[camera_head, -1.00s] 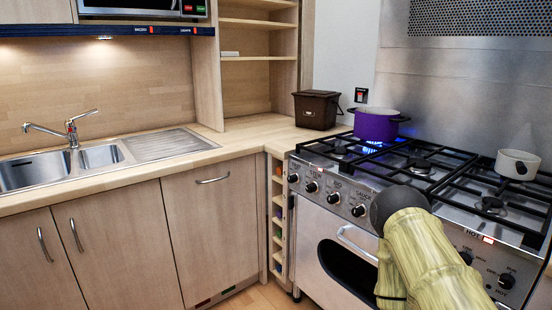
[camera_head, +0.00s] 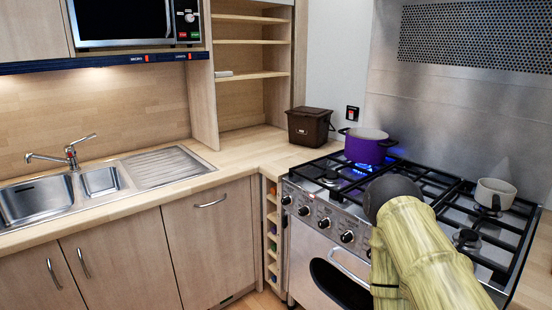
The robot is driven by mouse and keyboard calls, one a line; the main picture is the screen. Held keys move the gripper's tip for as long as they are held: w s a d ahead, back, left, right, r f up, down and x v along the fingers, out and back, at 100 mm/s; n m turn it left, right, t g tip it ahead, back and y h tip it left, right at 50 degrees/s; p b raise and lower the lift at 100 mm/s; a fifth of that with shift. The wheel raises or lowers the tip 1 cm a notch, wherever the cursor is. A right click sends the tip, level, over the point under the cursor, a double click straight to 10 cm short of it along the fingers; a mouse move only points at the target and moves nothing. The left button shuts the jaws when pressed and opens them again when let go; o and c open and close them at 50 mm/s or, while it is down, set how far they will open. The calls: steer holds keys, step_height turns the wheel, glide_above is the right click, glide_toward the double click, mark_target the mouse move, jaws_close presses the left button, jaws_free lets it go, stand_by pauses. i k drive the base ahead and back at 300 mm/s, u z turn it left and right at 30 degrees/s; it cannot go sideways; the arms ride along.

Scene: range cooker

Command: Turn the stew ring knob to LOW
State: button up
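The range cooker's front panel (camera_head: 332,231) carries a row of black knobs. The visible ones are a far-left knob (camera_head: 286,200), a second knob (camera_head: 303,210), a third knob (camera_head: 324,222) and a fourth knob (camera_head: 347,237). Their labels are too small to read, so I cannot tell which is the stew ring knob. A purple pot (camera_head: 367,146) stands on the back-left ring, with blue flame (camera_head: 359,169) beside it. My yellow-green arm covers the panel's right part and any knobs there. My gripper does not show.
A cream pan (camera_head: 495,193) sits on the right of the hob, on black grates (camera_head: 430,173). A brown bin (camera_head: 310,125) stands on the wooden counter (camera_head: 262,150) left of the cooker. An oven handle (camera_head: 349,268) juts out below the knobs. A sink (camera_head: 38,197) is at left.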

mark_target(306, 212)
steer(key=z, duration=1.65)
steer(key=i, duration=0.75)
steer(key=u, duration=2.75)
